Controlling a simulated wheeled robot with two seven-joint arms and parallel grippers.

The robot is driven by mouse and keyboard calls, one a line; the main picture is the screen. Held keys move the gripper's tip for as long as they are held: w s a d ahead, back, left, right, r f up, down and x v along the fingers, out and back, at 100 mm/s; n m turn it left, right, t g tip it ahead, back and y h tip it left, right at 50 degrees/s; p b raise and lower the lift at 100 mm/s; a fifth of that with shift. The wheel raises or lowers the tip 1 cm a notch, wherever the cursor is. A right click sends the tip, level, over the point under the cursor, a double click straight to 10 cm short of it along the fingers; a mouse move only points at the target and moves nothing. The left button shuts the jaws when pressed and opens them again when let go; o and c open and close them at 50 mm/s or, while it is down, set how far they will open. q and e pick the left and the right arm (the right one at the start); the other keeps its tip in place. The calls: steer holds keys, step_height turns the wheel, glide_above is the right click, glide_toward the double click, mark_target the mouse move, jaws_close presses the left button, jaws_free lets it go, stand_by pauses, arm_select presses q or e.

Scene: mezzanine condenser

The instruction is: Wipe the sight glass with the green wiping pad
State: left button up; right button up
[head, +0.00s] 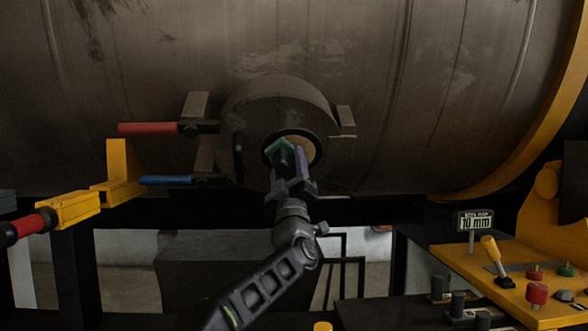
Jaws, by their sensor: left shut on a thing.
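The sight glass (303,150) is a round tan pane in a dark ring on the round housing of the large brown tank. The green wiping pad (283,146) is in front of the left part of the glass and hides some of it. My left gripper (290,165) is shut on the green pad, its fingers pointing up toward the glass. I cannot tell whether the pad touches the glass. My right gripper is not in view.
A red-handled lever (150,128) and a blue-handled lever (168,180) stick out left of the housing. A yellow arm with a red grip (30,227) is at the far left. A yellow control panel (480,262) with a "10 mm" sign (475,222) stands at lower right.

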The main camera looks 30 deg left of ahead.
mark_target(274, 161)
arm_select(q)
steer(key=shift+s+a+b, duration=0.8)
steer(key=shift+s+a, duration=0.3)
steer(key=shift+a, duration=0.3)
steer(key=shift+s+d+r, duration=0.1)
steer(key=shift+d+r, duration=0.05)
steer(key=shift+r, duration=0.25)
steer(key=shift+w+d+p, duration=0.3)
steer(key=shift+d, duration=0.1)
steer(key=shift+w+d+p, duration=0.3)
steer(key=shift+w+d, duration=0.55)
steer(key=shift+d, duration=0.2)
steer(key=shift+w+d+f, duration=0.15)
steer(key=shift+w+d, duration=0.05)
steer(key=shift+d, duration=0.05)
